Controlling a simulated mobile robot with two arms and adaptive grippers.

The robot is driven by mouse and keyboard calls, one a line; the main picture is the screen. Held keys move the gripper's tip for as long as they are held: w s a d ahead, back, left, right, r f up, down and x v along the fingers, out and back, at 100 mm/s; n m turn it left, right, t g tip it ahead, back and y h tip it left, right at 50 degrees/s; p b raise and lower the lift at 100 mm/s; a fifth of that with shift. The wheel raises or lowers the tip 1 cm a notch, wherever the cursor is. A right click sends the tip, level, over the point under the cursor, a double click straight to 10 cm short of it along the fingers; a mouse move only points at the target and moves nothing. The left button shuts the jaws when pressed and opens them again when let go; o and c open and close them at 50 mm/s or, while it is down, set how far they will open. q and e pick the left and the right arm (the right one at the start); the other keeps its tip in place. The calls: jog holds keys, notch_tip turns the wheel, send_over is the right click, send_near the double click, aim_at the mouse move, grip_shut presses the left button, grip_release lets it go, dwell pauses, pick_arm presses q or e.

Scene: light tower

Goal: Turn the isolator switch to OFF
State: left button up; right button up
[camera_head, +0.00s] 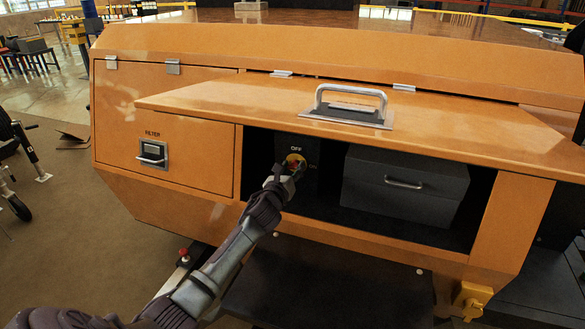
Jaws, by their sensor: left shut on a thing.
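The isolator switch (296,161) is a red and yellow knob on a dark panel inside the open compartment of the orange light tower (130,110). The word OFF shows above it; part of another label at its right is covered or too small to read. My left gripper (289,172) reaches in from the lower left and is shut on the switch, hiding its lower part. Which way the knob points I cannot tell. My right gripper is not in view.
The raised orange hatch (230,98) with a metal handle (348,104) juts out above my left gripper. A grey box (400,190) stands right of the switch. A closed FILTER door (152,152) is at left. A dark step (330,290) lies below.

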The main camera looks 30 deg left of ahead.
pick_arm(q)
jog(key=n, duration=0.4)
jog(key=shift+n, duration=0.3)
jog(key=n+p, duration=0.1)
jog(key=n, duration=0.2)
jog(key=shift+a+n, duration=0.1)
jog(key=shift+n, duration=0.2)
jog(key=n, duration=0.4)
jog(key=shift+f, duration=0.15)
jog(key=shift+n+p, duration=0.3)
jog(key=shift+n, duration=1.2)
jog(key=shift+f, duration=0.1)
jog(key=o, duration=1.2)
jog(key=shift+c, duration=0.2)
jog(key=shift+s, duration=0.1)
jog(key=v, duration=1.2)
